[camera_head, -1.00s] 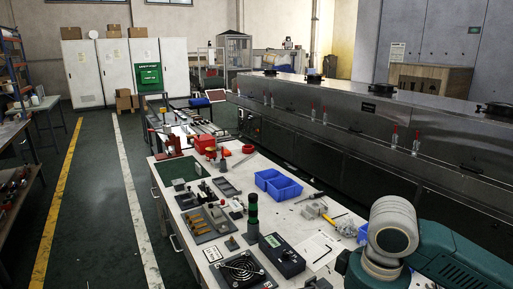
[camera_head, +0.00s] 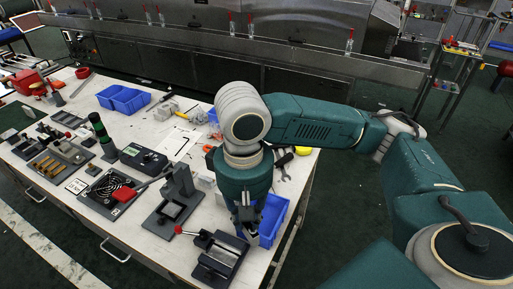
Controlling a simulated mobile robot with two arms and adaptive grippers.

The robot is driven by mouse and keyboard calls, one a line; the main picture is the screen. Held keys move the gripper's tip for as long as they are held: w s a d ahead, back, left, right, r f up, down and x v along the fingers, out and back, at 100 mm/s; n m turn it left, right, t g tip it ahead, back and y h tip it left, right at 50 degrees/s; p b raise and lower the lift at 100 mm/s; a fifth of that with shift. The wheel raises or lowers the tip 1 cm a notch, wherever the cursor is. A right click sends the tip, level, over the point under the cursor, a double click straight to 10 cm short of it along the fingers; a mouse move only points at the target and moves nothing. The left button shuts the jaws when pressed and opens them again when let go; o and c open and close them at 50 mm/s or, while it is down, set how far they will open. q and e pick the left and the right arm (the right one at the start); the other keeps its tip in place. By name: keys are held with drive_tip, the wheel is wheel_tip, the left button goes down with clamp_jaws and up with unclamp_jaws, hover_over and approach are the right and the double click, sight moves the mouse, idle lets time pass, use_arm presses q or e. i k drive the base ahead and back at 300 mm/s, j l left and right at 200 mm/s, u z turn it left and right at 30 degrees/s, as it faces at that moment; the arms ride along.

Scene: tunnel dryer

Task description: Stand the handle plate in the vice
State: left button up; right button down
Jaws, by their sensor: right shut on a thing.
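My right gripper (camera_head: 246,224) points down at the front right part of the white workbench (camera_head: 150,238). It is shut on a small dark piece, most likely the handle plate; its shape is largely hidden by the fingers. Just below and left of the gripper is a dark, low fixture, which looks like the vice (camera_head: 212,272), with a lever ending in a red knob. The gripper is close to its back edge; I cannot tell whether they touch. My left gripper is not in view.
A dark upright press-like stand (camera_head: 170,209) is left of the gripper. A blue bin (camera_head: 273,214) is close on its right, near the bench edge.

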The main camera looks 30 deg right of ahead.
sight(223, 254)
drive_tip(key=l, duration=1.1)
drive_tip(key=i+l, duration=0.15)
drive_tip(key=i+l+z, duration=0.1)
drive_tip(key=l, duration=0.25)
drive_tip(key=i, duration=0.05)
